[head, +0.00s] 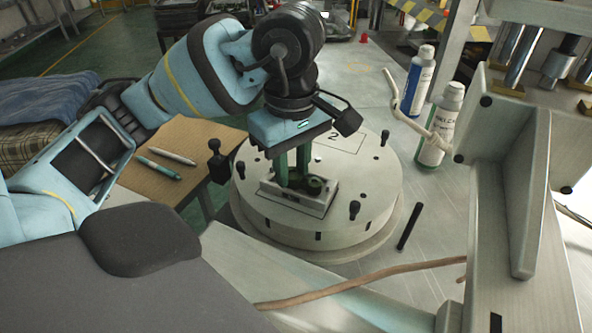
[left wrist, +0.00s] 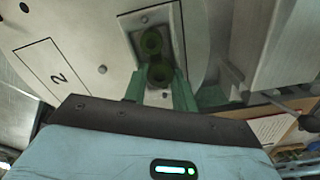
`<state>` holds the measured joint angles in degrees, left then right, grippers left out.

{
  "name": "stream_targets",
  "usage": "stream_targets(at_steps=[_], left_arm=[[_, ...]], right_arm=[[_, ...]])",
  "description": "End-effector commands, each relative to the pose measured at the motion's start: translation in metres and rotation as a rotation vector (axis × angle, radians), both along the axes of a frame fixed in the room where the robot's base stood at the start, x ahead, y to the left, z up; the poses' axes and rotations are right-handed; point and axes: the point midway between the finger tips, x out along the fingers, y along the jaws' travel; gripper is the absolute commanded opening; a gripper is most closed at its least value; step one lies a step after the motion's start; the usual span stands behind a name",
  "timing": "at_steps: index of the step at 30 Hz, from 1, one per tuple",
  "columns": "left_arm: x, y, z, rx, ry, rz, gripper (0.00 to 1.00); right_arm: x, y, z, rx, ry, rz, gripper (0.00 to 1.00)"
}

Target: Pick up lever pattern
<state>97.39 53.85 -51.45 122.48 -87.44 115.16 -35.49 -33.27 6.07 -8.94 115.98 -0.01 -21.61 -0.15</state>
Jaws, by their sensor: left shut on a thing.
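The dark green lever pattern (head: 316,186) lies in a rectangular metal mould (head: 288,198) on a round pale turntable (head: 378,178). In the left wrist view two green rings of the pattern (left wrist: 152,42) show within the mould recess. My left gripper (head: 293,181) points down over the mould from above. Its green fingers are shut on the lever pattern, one finger on each side of the nearer ring. The pattern still appears to be at the mould; whether it is lifted at all I cannot tell. The fingers hide part of it. My right gripper is not in view.
Several black pegs stand around the turntable rim, and a black rod (head: 409,227) lies at its right. Two bottles (head: 440,125) stand behind right. A grey machine frame (head: 510,190) fills the right. A cardboard sheet with pens (head: 172,165) lies left. A brown hose (head: 360,282) crosses in front.

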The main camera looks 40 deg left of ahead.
Motion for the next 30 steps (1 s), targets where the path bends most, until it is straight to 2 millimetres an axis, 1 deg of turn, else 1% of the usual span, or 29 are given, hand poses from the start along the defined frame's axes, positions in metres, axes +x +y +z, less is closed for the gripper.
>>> stream_targets(at_steps=[2, 5, 10, 14, 15, 20, 28, 30], left_arm=[[0.000, 0.000, 0.000, 0.001, 0.001, 0.002, 0.00], [0.001, 0.000, 0.005, 0.001, 0.000, 0.002, 0.00], [0.001, 0.000, 0.022, 0.000, -0.003, 0.002, 0.00], [0.000, 0.001, 0.040, 0.001, -0.005, 0.002, 0.00], [-0.009, 0.002, 0.036, 0.001, -0.001, 0.000, 0.00], [-0.042, 0.005, 0.038, 0.001, -0.001, -0.001, 0.00], [-0.109, 0.012, 0.044, 0.003, -0.002, 0.000, 0.00], [-0.122, 0.014, 0.043, 0.001, -0.002, 0.000, 0.00]], right_arm=[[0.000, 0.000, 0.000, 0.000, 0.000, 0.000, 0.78], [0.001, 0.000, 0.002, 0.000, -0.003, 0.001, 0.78], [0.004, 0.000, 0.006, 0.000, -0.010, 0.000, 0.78], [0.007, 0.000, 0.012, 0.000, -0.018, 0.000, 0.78], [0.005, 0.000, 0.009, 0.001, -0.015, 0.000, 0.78], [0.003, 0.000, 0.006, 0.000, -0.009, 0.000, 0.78], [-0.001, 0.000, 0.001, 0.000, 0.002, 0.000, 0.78], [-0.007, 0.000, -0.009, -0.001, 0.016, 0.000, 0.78]])
